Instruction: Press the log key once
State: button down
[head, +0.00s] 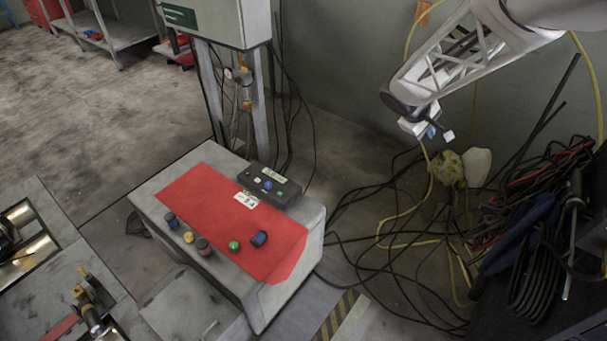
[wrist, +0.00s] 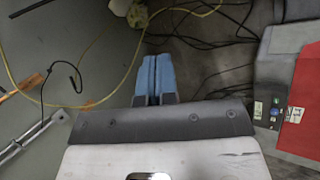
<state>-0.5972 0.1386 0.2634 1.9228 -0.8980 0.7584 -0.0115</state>
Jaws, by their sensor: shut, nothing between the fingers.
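A dark control box (head: 268,186) with small white, blue and green keys lies at the back edge of a red mat on a grey cabinet. I cannot read the key labels, so I cannot tell which key is the log key. The box also shows at the right of the wrist view (wrist: 268,110). My gripper (head: 431,131) hangs in the air to the right of the box and well apart from it. Its blue fingers (wrist: 153,78) are together and hold nothing.
The red mat (head: 215,205) carries several small coloured knobs or pots along its front and a white display tag (head: 246,200). A grey post-mounted cabinet (head: 225,22) stands behind. Cables and a yellow hose (head: 383,240) clutter the floor at right.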

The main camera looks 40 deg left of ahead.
jog(key=w+a+f+n+t, duration=0.1)
jog(key=a+f+n, duration=0.1)
jog(key=a+f, duration=0.35)
jog(key=w+a+f+n, duration=0.1)
jog(key=a+f+n, duration=0.15)
jog(key=a, duration=0.55)
jog(key=n+t+y, duration=0.2)
jog(key=n+y, duration=0.3)
jog(key=n, duration=0.4)
send_over(281, 194)
notch_tip(281, 194, down, 28)
jog(key=shift+s+f, duration=0.1)
jog(key=shift+s, duration=0.05)
jog(key=shift+f, duration=0.1)
jog(key=shift+f, duration=4.25)
jog(key=shift+f, duration=0.15)
jog(key=shift+f, duration=0.3)
